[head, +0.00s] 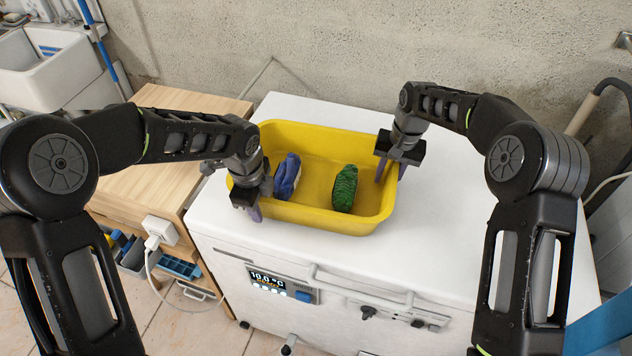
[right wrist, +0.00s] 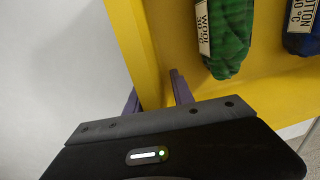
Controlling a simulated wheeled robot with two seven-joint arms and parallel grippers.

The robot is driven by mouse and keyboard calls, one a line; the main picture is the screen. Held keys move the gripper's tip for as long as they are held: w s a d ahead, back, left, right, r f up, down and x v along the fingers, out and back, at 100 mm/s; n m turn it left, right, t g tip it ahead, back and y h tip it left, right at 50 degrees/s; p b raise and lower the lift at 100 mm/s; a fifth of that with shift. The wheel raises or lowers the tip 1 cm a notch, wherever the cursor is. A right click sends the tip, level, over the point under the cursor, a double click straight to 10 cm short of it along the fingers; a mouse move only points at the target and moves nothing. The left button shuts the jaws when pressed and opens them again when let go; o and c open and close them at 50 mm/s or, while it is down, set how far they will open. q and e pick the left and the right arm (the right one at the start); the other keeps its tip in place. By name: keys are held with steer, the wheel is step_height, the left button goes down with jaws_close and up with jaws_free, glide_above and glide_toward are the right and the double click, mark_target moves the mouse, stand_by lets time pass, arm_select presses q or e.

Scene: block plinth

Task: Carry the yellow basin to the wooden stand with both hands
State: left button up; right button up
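The yellow basin (head: 300,216) rests on the white machine top, holding a blue bundle (head: 287,175) and a green bundle (head: 345,187). The wooden stand (head: 180,101) is left of the machine, partly hidden by my left arm. My left gripper (head: 260,200) is at the basin's left rim, its fingers apart. My right gripper (head: 390,172) is at the right rim. In the right wrist view, its purple fingers (right wrist: 154,92) stand apart on either side of the basin's wall (right wrist: 133,45), with a gap on the inner side.
The white machine (head: 450,205) has clear top around the basin; its front has a display and a handle. A white plug (head: 160,232) with a cable is on the wooden stand's side. A sink (head: 45,65) is at the back left. A concrete wall rises behind.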

arm_select(q)
steer(key=shift+c, duration=0.2)
arm_select(e)
steer(key=shift+c, duration=0.2)
arm_select(q)
jaws_close()
arm_select(e)
jaws_close()
steer(key=shift+r, duration=0.1)
stand_by(0.6)
